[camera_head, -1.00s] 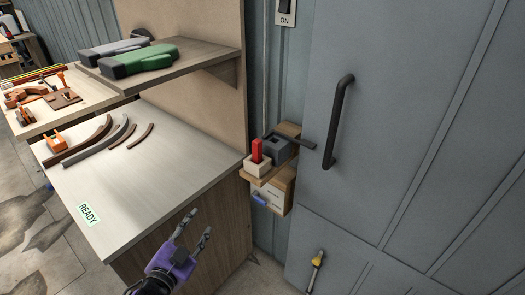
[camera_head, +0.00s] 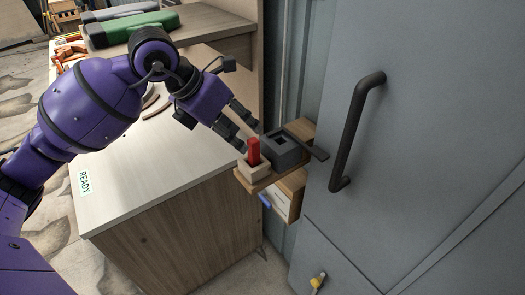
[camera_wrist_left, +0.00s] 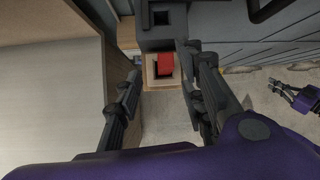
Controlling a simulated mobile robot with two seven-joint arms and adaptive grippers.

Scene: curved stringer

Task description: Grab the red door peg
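The red door peg (camera_head: 253,152) stands upright in a pale square holder (camera_head: 254,169) on a small wooden shelf beside the grey door. In the left wrist view the peg (camera_wrist_left: 165,65) shows from above, in the gap between my fingers. My left gripper (camera_head: 247,137) is open and empty, just behind and above the peg in the head view, with its fingers pointing toward the shelf. I see no contact with the peg. My right gripper (camera_wrist_left: 290,90) shows small at the right edge of the left wrist view, with its fingers apart and nothing between them.
A grey block with a square hole (camera_head: 283,149) sits right beside the peg holder. The door's dark handle (camera_head: 353,130) and a dark flat bar (camera_head: 307,146) are to the right. The worktable (camera_head: 140,185) is at left, below a shelf with a green case (camera_head: 135,27).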

